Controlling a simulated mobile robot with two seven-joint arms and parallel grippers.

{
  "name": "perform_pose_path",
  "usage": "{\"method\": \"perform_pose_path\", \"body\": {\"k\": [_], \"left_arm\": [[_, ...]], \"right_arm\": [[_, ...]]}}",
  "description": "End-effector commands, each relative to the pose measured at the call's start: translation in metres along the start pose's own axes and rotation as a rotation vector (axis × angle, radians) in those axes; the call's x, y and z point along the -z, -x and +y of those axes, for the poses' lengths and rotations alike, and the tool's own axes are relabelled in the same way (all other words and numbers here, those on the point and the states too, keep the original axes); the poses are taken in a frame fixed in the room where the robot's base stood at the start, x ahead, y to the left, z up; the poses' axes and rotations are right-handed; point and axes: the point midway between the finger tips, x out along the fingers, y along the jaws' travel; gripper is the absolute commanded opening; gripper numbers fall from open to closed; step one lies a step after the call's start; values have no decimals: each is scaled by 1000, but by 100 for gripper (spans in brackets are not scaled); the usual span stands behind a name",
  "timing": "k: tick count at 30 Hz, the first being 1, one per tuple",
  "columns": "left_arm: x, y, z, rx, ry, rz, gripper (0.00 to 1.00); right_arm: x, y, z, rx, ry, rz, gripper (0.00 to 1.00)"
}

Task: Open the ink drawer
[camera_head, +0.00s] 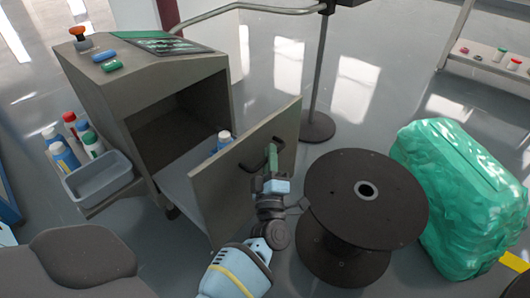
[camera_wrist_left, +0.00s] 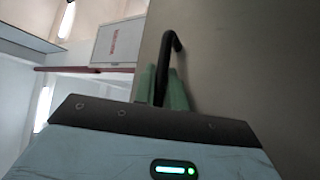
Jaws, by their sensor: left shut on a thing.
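The ink drawer (camera_head: 222,196) is a beige pull-out front on a grey-beige cabinet (camera_head: 152,95). It stands well out from the cabinet, and a bottle (camera_head: 224,140) shows inside behind the front. A dark bar handle (camera_head: 250,167) is on the drawer front. My left gripper (camera_head: 272,160) has green fingers and is shut on the handle. In the left wrist view, the dark handle (camera_wrist_left: 168,55) runs between the green fingers (camera_wrist_left: 160,88), with the drawer front (camera_wrist_left: 240,60) on the right. My right gripper is not in view.
A black cable spool (camera_head: 366,195) stands just right of the drawer, with a green wrapped bundle (camera_head: 465,195) beyond it. A grey bin (camera_head: 98,178) and several bottles hang at the cabinet's left side. A post with a round base (camera_head: 317,127) stands behind the drawer.

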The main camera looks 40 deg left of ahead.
Motion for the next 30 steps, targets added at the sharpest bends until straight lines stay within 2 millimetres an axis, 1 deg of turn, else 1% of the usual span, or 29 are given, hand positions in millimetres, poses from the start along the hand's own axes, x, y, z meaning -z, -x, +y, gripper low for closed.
{"method": "perform_pose_path", "body": {"k": [11, 12, 13, 20, 23, 26, 30], "left_arm": [[0, 1, -1, 2, -2, 1, 0], [0, 1, -1, 2, -2, 2, 18], [0, 1, -1, 2, -2, 1, 22], [0, 1, 0, 1, -1, 1, 22], [0, 3, 0, 1, -1, 0, 22], [0, 13, 0, 2, -1, 0, 22], [0, 35, 0, 3, -3, -1, 22]], "right_arm": [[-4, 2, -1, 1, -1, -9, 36], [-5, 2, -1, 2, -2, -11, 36], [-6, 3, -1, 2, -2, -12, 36], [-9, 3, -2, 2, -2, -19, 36], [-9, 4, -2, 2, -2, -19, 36], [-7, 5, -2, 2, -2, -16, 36], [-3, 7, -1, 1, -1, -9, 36]]}}
